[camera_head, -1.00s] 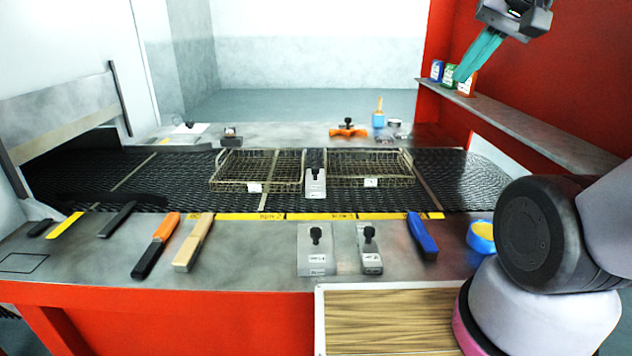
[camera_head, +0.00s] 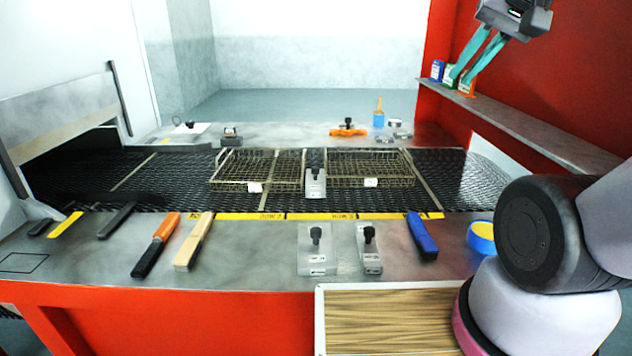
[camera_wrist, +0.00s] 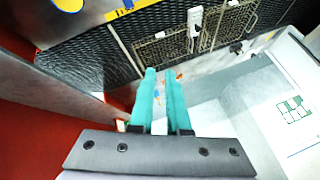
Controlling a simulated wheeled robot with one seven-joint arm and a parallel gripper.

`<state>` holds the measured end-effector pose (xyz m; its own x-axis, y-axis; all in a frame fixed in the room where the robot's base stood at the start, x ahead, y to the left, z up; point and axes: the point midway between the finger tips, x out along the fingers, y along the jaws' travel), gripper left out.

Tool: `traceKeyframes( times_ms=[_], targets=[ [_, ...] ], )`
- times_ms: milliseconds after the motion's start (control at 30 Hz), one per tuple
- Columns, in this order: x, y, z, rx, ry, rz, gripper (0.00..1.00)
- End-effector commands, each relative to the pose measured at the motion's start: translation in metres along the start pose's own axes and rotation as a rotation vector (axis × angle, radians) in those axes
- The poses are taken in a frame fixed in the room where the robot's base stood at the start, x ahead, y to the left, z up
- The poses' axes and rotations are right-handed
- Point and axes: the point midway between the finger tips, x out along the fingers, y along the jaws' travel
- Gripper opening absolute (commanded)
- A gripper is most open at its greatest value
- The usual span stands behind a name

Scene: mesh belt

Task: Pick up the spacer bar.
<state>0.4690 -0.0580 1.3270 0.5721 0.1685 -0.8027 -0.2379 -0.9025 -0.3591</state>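I cannot tell for certain which piece is the spacer bar, as the labels are too small to read. Grey metal pieces with black knobs are the likely ones. One grey piece (camera_head: 316,187) stands on the belt between two wire baskets. A wider grey piece (camera_head: 312,262) and a narrower grey piece (camera_head: 369,258) lie on the front table. My gripper (camera_head: 463,81) is raised at the upper right, far from these pieces, near the red wall. Its teal fingers are apart with nothing between them; the gap also shows in the wrist view (camera_wrist: 163,74).
Left basket (camera_head: 232,170) and right basket (camera_head: 400,165) sit on the black mesh belt (camera_head: 470,180). Orange-black tool (camera_head: 155,244), beige bar (camera_head: 193,241), blue bar (camera_head: 422,236) and blue-yellow roll (camera_head: 482,236) lie on the front table. A shelf (camera_head: 530,125) with small containers lies below my gripper.

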Motion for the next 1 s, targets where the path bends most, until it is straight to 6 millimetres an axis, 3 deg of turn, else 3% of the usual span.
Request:
traceKeyframes(
  times_ms=[33, 100, 133, 567, 1000],
  targets=[
    [0.002, -0.001, 0.000, 0.004, -0.006, -0.001, 0.38],
    [0.007, -0.004, 0.000, 0.022, -0.030, -0.008, 0.65],
    [0.011, -0.006, 0.001, 0.034, -0.046, -0.012, 0.67],
    [0.110, -0.072, 0.006, 0.445, -0.451, -0.146, 0.67],
    [0.233, -0.120, -0.004, 1.011, -0.777, -0.259, 0.67]
  ],
)
